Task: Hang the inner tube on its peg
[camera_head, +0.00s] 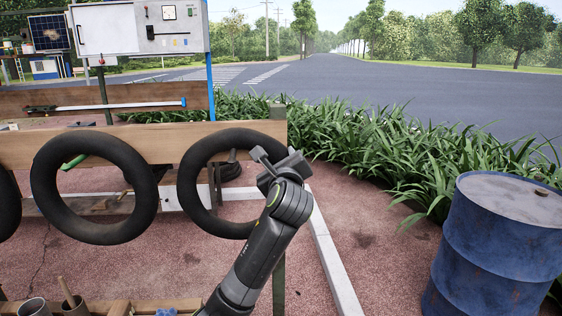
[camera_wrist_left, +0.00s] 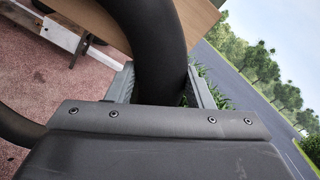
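A black inner tube (camera_head: 190,180) stands nearly upright in front of the wooden board (camera_head: 170,143) in the head view. My left gripper (camera_head: 277,162) is at the tube's upper right side. In the left wrist view the tube (camera_wrist_left: 155,45) runs between the two fingers (camera_wrist_left: 162,88) and nearly fills the gap. The gripper appears shut on it. A short brown peg-like piece (camera_head: 232,156) shows inside the ring near the top. I cannot tell whether the tube rests on it. My right gripper is not in view.
Another black tube (camera_head: 45,180) hangs to the left, with a green peg-like piece (camera_head: 75,162) inside its ring. A grey control box (camera_head: 140,28) is above the board. A blue barrel (camera_head: 490,250) stands at right. Plants and a white curb (camera_head: 330,260) lie behind the gripper.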

